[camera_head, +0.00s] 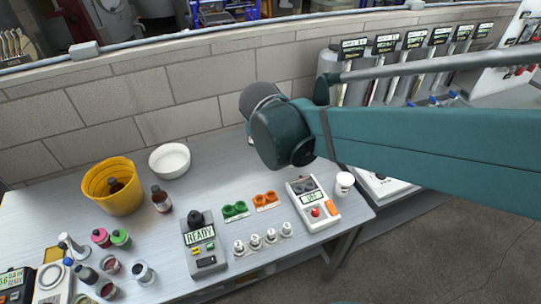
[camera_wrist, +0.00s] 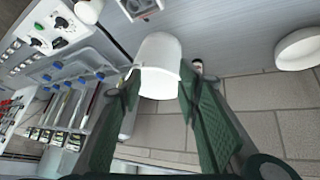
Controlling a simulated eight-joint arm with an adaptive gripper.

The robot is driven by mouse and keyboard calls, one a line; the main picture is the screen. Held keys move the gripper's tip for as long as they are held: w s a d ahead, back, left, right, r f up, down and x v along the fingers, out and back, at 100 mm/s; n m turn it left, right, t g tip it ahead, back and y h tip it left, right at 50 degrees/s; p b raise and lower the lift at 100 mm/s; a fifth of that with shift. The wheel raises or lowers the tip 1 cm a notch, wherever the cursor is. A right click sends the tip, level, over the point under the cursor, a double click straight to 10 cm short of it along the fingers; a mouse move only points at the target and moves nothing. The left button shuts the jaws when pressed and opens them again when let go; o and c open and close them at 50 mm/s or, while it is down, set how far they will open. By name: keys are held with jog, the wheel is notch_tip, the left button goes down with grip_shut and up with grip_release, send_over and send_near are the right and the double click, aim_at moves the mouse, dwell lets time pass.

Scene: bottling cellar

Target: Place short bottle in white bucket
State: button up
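The white bucket (camera_wrist: 159,62) shows in the wrist view between my finger pads, near the block wall. My gripper (camera_wrist: 158,84) is open, with one finger on each side of the bucket in that picture. I cannot tell whether either finger touches it. A small dark-topped bottle (camera_wrist: 197,66) shows partly behind the right finger, beside the bucket. In the head view, my wrist hides my fingers and most of that spot. A short brown bottle (camera_head: 161,199) stands upright on the table, and another brown bottle (camera_head: 115,187) is inside a yellow bucket (camera_head: 107,207). Which bottle is meant is unclear.
A white bowl (camera_head: 169,160) stands left of my arm; it also shows in the wrist view (camera_wrist: 299,49). Instruments (camera_head: 204,246), coloured rings and small jars crowd the table's front. A white cup (camera_head: 343,183) is near the right edge. Tall dispensers line the wall.

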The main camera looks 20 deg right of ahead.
jog(key=s+a+n+y, duration=0.2)
jog(key=s, duration=0.4)
jog(key=s+a+r+n+t+y, duration=0.1)
jog(key=s+a+n+y, duration=0.1)
jog(key=s, duration=0.4)
jog(key=shift+s+a+r+n+t, duration=0.35)
jog(key=shift+a+n, duration=0.15)
jog(key=shift+a, duration=0.25)
